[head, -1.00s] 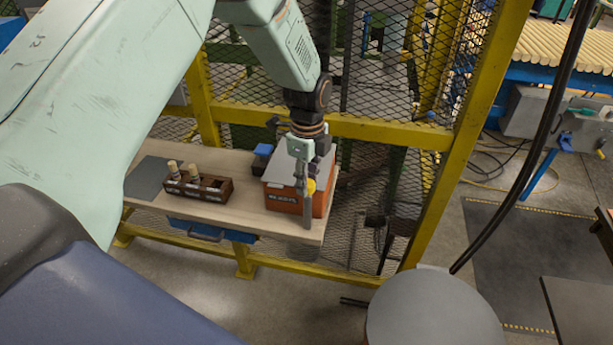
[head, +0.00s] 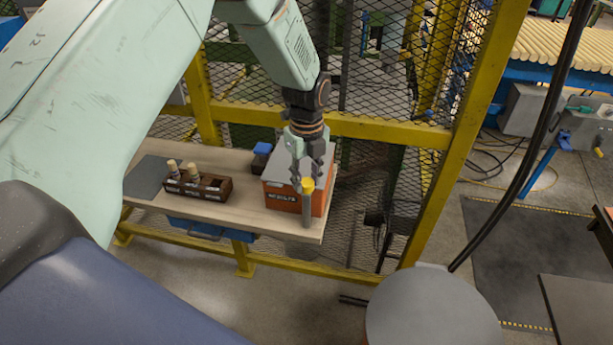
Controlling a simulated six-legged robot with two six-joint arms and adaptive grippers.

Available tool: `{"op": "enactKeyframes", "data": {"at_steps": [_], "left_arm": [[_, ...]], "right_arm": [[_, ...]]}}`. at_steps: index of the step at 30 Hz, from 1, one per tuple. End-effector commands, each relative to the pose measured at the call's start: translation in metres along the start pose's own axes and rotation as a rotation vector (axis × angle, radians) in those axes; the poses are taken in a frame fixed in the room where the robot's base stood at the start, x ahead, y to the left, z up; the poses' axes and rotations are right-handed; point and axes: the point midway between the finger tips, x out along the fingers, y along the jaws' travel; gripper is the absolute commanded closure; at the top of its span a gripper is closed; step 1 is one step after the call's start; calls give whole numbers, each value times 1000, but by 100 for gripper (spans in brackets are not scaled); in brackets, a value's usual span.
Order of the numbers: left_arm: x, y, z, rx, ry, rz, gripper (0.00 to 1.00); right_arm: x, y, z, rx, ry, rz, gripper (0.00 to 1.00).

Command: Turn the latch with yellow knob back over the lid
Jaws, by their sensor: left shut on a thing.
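An orange box (head: 283,198) with a white label stands at the right end of the wooden bench. Its flat grey lid (head: 284,165) is on top. A grey latch bar (head: 307,209) shows at the box's front right, below the yellow knob (head: 308,186), and does not visibly lie across the lid. My left gripper (head: 308,177) points down over this corner and is shut on the yellow knob. The fingers partly hide the latch's upper end. My right gripper is not in view.
A dark wooden tray (head: 214,187) with turned pegs stands left of the box. A grey mat (head: 147,178) lies at the bench's left end. A blue-topped item (head: 262,149) is behind the box. Yellow posts and mesh fencing (head: 383,131) stand close behind the bench.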

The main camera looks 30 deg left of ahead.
Motion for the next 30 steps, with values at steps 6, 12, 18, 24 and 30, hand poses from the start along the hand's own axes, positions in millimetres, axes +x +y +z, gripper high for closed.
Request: {"op": "enactKeyframes", "data": {"at_steps": [6, 12, 18, 24, 30], "left_arm": [[0, 0, 0, 3, -1, -1, 99], [1, 0, 0, 2, 0, 1, 58], [1, 0, 0, 1, 0, 1, 44], [1, 1, 0, 1, 1, 2, 44], [-12, 0, 0, 0, -1, -2, 44]], "right_arm": [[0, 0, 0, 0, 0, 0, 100], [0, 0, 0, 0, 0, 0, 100], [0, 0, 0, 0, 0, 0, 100], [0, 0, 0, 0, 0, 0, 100], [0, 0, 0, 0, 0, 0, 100]]}}
